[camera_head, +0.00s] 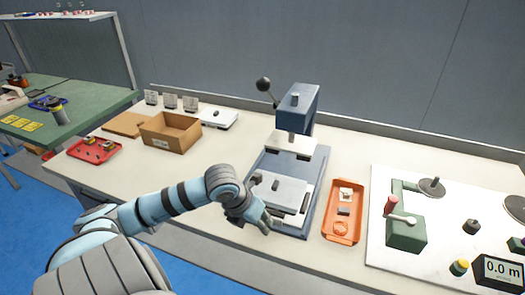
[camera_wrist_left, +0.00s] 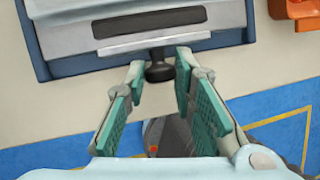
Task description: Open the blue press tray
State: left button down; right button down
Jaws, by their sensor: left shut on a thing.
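The blue press (camera_head: 300,105) stands on the light bench with a dark ball-ended lever at its upper left. Its pale grey tray (camera_head: 288,192) lies low at the front of the blue base. In the left wrist view the tray (camera_wrist_left: 75,40) fills the top, with a short black knob (camera_wrist_left: 159,72) at its front edge. My left gripper (camera_head: 265,222) is at the tray's front left in the head view. My right gripper is not in view.
An orange tray (camera_head: 341,228) with small parts sits close to the right of the press. Further right is a white board with a green winder (camera_head: 405,228). A cardboard box (camera_head: 170,131) and a red tray (camera_head: 94,151) stand left. Bench between box and press is clear.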

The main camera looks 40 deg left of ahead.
pick_arm(q)
jog(key=shift+s+d, duration=0.25)
jog(key=shift+s, duration=0.35)
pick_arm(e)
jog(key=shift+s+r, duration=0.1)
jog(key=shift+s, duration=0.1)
pick_arm(q)
jog(key=shift+w, duration=0.1)
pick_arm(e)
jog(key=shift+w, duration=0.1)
pick_arm(q)
jog(key=c, duration=1.7)
grip_release()
jog(key=o, duration=0.4)
jog(key=shift+r, duration=0.1)
jog(key=shift+c, duration=0.2)
notch_tip(320, 180, up, 10)
jog(key=shift+d, duration=0.1)
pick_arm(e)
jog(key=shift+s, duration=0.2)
